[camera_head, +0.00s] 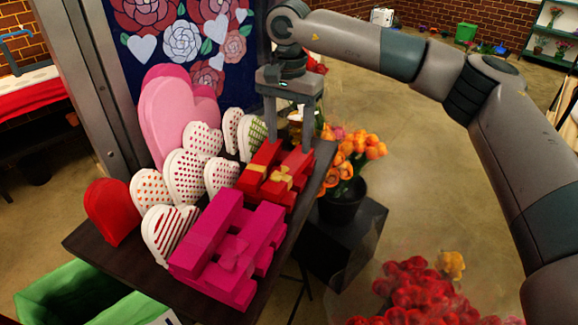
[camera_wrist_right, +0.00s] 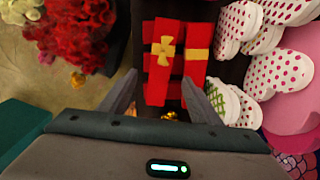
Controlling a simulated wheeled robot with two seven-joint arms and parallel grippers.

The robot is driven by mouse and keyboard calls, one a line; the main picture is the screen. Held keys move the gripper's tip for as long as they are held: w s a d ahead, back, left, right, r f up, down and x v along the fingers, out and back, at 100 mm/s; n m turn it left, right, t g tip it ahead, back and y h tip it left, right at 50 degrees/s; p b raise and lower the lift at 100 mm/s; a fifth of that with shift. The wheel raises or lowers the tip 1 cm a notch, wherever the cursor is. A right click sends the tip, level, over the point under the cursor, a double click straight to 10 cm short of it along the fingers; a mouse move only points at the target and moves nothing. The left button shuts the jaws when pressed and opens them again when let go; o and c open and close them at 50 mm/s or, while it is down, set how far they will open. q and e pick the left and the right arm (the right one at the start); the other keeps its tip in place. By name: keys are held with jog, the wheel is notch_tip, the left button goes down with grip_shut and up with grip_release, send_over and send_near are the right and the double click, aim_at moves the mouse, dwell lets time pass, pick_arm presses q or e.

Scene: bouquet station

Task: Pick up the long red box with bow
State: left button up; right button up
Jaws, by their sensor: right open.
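A long red box with a gold bow (camera_head: 283,179) lies at the right edge of the dark table; it also shows in the right wrist view (camera_wrist_right: 158,72). A second red box with a gold band (camera_head: 259,163) lies close beside it, also seen in the right wrist view (camera_wrist_right: 197,56). My right gripper (camera_head: 289,145) is open and empty, pointing down at the far ends of the red boxes. In the right wrist view its fingers (camera_wrist_right: 160,78) appear on either side of the bowed box's near end. Contact cannot be told. My left gripper is not in view.
Pink boxes with a bow (camera_head: 220,238) lie in front of the red ones. Several white patterned hearts (camera_head: 184,176) and a large pink heart (camera_head: 166,115) stand to the left. Orange flowers in a black pot (camera_head: 343,205) stand just right of the table.

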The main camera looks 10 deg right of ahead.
aim_at(287, 169)
notch_tip(287, 169, down, 2)
jog(key=shift+f+p, duration=0.15)
jog(key=shift+p, duration=0.2)
jog(key=shift+f, duration=0.5)
jog(key=shift+s+a+f+p, duration=0.1)
jog(key=shift+f+p, duration=0.25)
jog(key=shift+p, duration=0.15)
jog(key=shift+s+a+f+p, duration=0.1)
jog(key=shift+f+p, duration=0.25)
jog(key=shift+p, duration=0.1)
notch_tip(287, 169, down, 3)
jog(key=shift+s+a+r+p, duration=0.1)
jog(key=shift+p, duration=0.75)
jog(key=shift+f, duration=0.55)
jog(key=c, duration=1.2)
